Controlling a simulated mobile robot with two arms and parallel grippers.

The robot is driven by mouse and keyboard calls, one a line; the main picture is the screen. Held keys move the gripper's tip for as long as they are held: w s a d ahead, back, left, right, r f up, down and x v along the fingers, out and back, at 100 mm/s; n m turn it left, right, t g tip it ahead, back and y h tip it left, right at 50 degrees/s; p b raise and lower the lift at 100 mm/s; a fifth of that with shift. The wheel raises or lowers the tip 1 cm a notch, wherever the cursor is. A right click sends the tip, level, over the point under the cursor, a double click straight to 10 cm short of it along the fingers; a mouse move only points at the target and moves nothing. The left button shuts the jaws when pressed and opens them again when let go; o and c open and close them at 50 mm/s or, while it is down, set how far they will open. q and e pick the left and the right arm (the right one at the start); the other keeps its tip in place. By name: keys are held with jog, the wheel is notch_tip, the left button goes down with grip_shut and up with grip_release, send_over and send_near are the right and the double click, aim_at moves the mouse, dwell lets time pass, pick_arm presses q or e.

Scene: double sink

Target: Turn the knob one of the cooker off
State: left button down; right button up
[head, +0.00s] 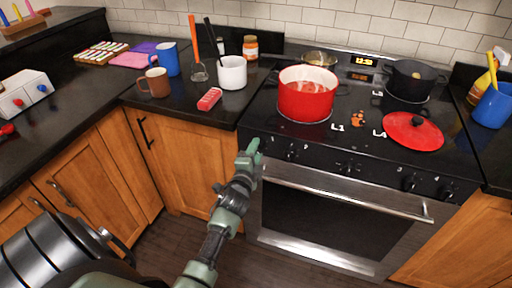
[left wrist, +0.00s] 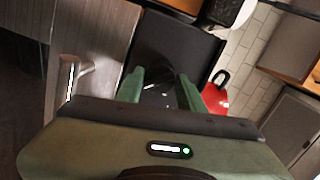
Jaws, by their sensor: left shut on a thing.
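The cooker (head: 330,218) has a black front panel with several dark knobs above a steel oven handle. My left gripper (head: 257,147) is at the left end of this panel, at the printed number 1. Its green fingers are around knob one and hide most of it in the head view. In the left wrist view, the two fingers (left wrist: 160,88) stand a little apart against the dark panel, and the knob between them is hard to make out. Knob two (head: 291,154) is just to the right. My right gripper is not in view.
A red pot (head: 306,95) stands on the front left burner, with a red lid (head: 413,131) to its right and a dark pot (head: 411,80) behind. The oven handle (head: 345,190) sticks out below the knobs. Mugs and a white utensil pot (head: 232,73) stand on the left counter.

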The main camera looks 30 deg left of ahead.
pick_arm(q)
jog(key=shift+s+a+f+n+t+h+p, duration=0.1)
jog(key=shift+n+t+h+p, duration=0.3)
jog(key=shift+n, duration=3.7)
jog(key=shift+w+a+n+t+h+p, duration=0.15)
jog(key=shift+n+h, duration=0.45)
jog(key=shift+n, duration=3.5)
jog(key=shift+s+a+f+n+t+h+p, duration=0.2)
jog(key=shift+n+h, duration=0.3)
jog(key=shift+n, duration=3.6)
jog(key=shift+d+r, duration=0.15)
jog(key=shift+r, duration=0.05)
jog(key=c, duration=0.9)
grip_release()
jog(key=s, duration=0.5)
jog(key=s+d, duration=0.1)
jog(key=s, duration=0.1)
jog(key=shift+s+b, duration=0.3)
jog(key=shift+b, duration=0.1)
